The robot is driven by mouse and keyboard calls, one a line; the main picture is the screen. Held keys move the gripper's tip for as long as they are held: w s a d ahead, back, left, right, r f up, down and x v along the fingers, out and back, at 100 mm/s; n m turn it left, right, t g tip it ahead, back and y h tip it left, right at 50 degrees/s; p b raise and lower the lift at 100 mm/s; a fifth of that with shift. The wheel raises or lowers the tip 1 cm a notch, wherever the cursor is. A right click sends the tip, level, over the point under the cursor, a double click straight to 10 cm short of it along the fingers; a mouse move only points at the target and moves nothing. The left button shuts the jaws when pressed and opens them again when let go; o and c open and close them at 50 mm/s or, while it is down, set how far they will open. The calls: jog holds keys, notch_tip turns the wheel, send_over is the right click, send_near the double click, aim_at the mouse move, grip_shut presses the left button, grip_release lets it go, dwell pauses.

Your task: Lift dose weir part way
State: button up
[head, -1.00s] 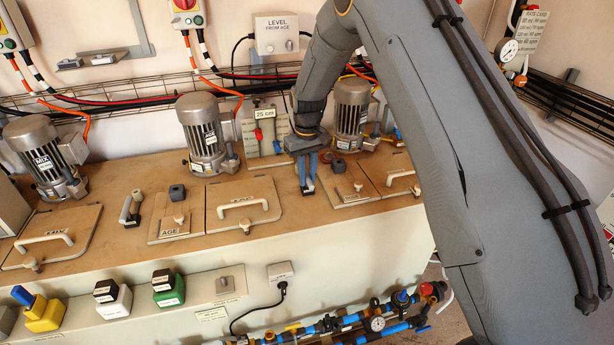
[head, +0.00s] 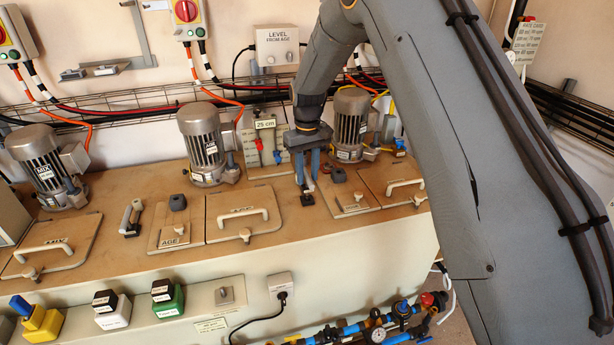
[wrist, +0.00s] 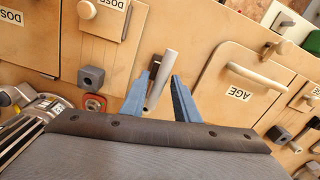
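The likely dose weir is a pale grey upright bar (wrist: 164,78) with a dark block at its foot; I read no label on it. In the wrist view the bar shows between the blue fingertips of my gripper (wrist: 161,83), nearer the left one. The fingers are spread and a gap shows on the right of the bar; whether the left finger touches it I cannot tell. In the head view my gripper (head: 307,175) stands over the dark block (head: 307,199) on the tank top, and its fingers largely hide the bar.
The AGE lid (head: 240,212) lies left, and the dose hatch (head: 353,200) right, of the gripper. Motors (head: 203,143) and a 25 cm gauge board (head: 265,145) stand behind. A similar grey bar (head: 130,217) stands farther left.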

notch_tip(320, 180, up, 6)
jog(key=shift+r+b, duration=0.1)
jog(key=shift+b, duration=1)
jog(key=shift+r, duration=0.45)
jog(key=shift+s+d, duration=0.1)
jog(key=shift+s, duration=0.05)
jog(key=s+d+f+m, duration=0.1)
jog(key=s+d, duration=0.3)
jog(key=s, duration=0.6)
jog(key=s+d+f+m+t+b, duration=0.1)
jog(key=s+d, duration=0.4)
jog(key=s, duration=0.5)
jog(key=s+d+f+m, duration=0.1)
jog(key=s+d, duration=0.3)
jog(key=s, duration=0.7)
jog(key=shift+d+m+b, duration=0.25)
jog(key=shift+m+b, duration=0.15)
jog(key=shift+m, duration=0.4)
